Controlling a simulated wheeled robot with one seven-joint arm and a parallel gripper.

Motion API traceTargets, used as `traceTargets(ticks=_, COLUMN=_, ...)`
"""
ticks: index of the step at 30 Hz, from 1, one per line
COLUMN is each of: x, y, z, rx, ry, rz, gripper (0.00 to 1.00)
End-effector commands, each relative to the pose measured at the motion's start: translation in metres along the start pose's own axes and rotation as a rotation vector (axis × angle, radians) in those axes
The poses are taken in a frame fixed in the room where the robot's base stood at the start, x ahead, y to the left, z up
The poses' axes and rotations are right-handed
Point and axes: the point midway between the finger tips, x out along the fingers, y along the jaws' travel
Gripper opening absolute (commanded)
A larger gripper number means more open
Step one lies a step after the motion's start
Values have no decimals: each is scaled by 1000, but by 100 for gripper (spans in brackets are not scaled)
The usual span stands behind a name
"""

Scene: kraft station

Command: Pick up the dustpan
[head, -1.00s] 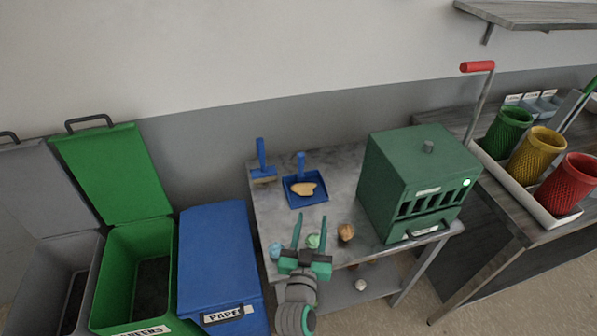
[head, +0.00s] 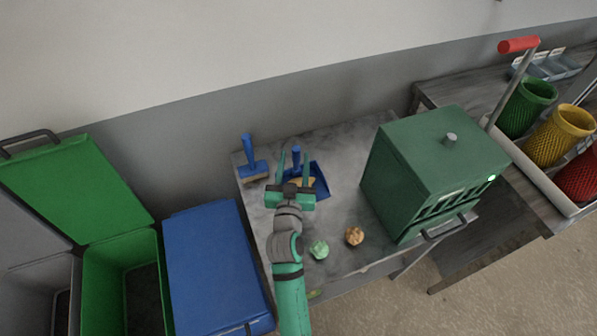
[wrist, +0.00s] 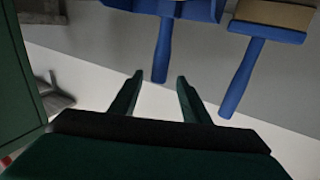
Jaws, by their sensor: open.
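The blue dustpan (head: 322,178) lies toward the back of the grey table, partly hidden by my gripper, with a tan piece in its pan. Its handle (head: 296,152) points toward the wall. My gripper (head: 294,156) is open and reaches over the dustpan, one finger on each side of the handle in the head view. In the wrist view the dustpan (wrist: 205,10) is cut off at the top, and the end of its handle (wrist: 163,55) lies in line with the gap between the open fingertips (wrist: 160,78). I cannot tell how far above the handle they are.
A blue brush (head: 250,165) lies left of the dustpan; it also shows in the wrist view (wrist: 243,75). A green box (head: 430,165) stands to the right. Green (head: 319,249) and brown (head: 355,236) lumps lie near the table's front. A blue bin (head: 212,265) stands left of the table.

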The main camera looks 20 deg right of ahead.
Motion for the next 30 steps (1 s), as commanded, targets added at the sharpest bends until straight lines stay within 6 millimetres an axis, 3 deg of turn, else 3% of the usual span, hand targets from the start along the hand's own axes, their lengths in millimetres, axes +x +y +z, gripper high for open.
traceTargets(ticks=3, x=16, y=0, z=0, rx=0, ry=1, rz=0, gripper=43)
traceTargets(ticks=11, x=33, y=1, z=1, rx=-1, ry=0, rz=1, gripper=43)
traceTargets(ticks=21, x=75, y=2, z=6, rx=0, ry=0, rz=1, gripper=43)
traceTargets(ticks=30, x=80, y=6, z=6, rx=0, ry=0, rz=6, gripper=43)
